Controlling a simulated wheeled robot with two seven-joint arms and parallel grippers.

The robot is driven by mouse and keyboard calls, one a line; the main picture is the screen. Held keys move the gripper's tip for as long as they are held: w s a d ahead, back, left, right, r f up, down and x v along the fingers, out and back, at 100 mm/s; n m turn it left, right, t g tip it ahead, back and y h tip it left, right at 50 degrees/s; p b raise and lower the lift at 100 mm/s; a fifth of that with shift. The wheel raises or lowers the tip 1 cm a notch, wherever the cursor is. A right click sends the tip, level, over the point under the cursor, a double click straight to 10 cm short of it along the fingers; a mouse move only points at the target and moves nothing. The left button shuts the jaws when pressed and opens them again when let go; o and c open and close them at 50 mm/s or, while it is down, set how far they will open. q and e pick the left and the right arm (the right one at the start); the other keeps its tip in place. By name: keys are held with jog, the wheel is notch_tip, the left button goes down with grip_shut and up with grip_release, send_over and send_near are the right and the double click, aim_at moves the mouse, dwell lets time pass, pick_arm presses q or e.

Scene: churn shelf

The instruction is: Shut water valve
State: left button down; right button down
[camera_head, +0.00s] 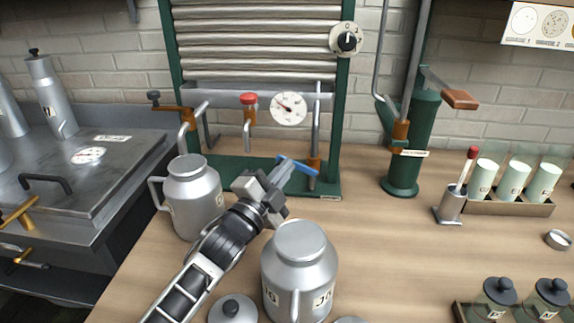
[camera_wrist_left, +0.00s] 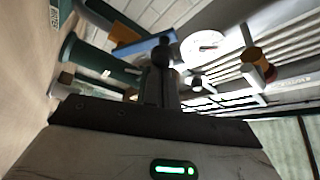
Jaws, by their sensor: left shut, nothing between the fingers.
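The blue valve handle (camera_head: 299,166) sits low on the pipe at the right side of the green frame's base. It also shows in the left wrist view (camera_wrist_left: 138,47), just past my fingers. My left gripper (camera_head: 282,172) is shut with nothing in it. Its fingertips are right at the left end of the blue handle; I cannot tell whether they touch. In the left wrist view the dark shut fingers (camera_wrist_left: 162,62) overlap part of the handle. My right gripper is not in view.
A metal can (camera_head: 193,196) stands left of my left gripper, and another can (camera_head: 299,262) stands close in front. A red-knobbed tap (camera_head: 249,100) and a round gauge (camera_head: 288,108) are above. A green pump (camera_head: 410,140) stands right.

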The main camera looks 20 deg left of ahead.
pick_arm(q)
jog(key=shift+a+f, duration=0.25)
jog(key=shift+f, duration=0.4)
jog(key=shift+a+f, duration=0.2)
jog(key=shift+f, duration=0.4)
jog(key=shift+s+f, duration=0.1)
jog(key=b+v, duration=0.1)
jog(key=v, duration=0.6)
jog(key=shift+s+a, duration=0.15)
jog(key=shift+s, duration=0.15)
